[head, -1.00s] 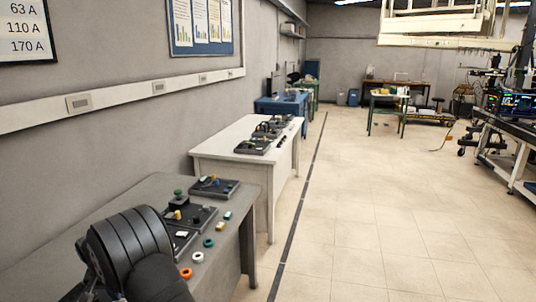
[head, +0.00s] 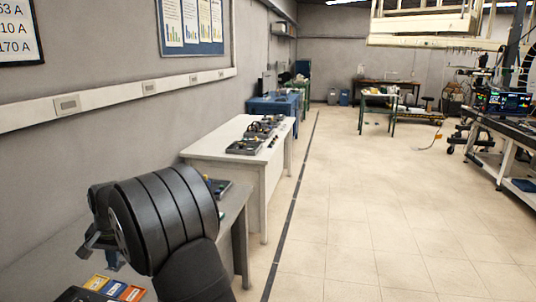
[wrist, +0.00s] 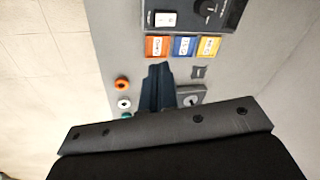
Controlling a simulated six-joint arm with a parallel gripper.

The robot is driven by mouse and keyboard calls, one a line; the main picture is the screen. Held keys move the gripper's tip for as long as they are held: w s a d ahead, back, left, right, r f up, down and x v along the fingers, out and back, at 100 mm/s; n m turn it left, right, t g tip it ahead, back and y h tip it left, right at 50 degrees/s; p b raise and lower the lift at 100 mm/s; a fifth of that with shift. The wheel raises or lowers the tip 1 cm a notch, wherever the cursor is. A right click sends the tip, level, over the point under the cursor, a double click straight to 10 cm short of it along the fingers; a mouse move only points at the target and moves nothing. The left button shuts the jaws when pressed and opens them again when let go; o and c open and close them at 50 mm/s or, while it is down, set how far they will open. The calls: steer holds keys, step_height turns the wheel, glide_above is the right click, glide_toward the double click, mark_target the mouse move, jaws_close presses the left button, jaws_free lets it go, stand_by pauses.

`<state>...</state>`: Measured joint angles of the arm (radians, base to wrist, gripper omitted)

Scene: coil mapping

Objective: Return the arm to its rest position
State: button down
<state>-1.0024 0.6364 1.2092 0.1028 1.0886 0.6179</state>
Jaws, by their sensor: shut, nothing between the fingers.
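My gripper (wrist: 157,70) shows in the wrist view as dark blue fingers, shut and empty, above the grey table (wrist: 105,30). In the head view my black arm links fill the lower left and hide most of the gripper. Orange (wrist: 157,46), blue (wrist: 184,46) and yellow (wrist: 208,46) labelled cards lie beyond the fingertips. I cannot tell the gripper's exact height above the table.
A black panel (wrist: 185,20) with a white switch and a knob lies beyond the cards. In the head view a white table (head: 215,142) with dark boards stands farther along the wall. The tiled floor (head: 350,220) to the right is clear.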

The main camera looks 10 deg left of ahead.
steer(key=d+r+m+y, duration=0.2)
steer(key=d+r, duration=0.4)
steer(key=d, duration=0.1)
steer(key=shift+r, duration=0.25)
steer(key=a+f+n+h, duration=0.3)
steer(key=a+f, duration=0.8)
steer(key=shift+s+a+f+t, duration=0.15)
steer(key=shift+s+a+t, duration=0.05)
steer(key=shift+s+t, duration=0.2)
steer(key=shift+w+d, duration=0.1)
stand_by(0.5)
steer(key=d+r+m+g+y, duration=0.1)
steer(key=d+r+m+y, duration=0.2)
steer(key=d+r, duration=0.8)
steer(key=a+f+n+t+h, duration=0.1)
steer(key=a+f+n+h, duration=0.3)
steer(key=a+f, duration=0.95)
steer(key=shift+s+d+f, duration=0.1)
steer(key=shift+s+f, duration=0.1)
steer(key=shift+f, duration=1.9)
steer(key=shift+s+d+f, duration=0.1)
steer(key=shift+s+f, duration=0.05)
steer(key=shift+f, duration=1.9)
step_height(320, 180, up, 6)
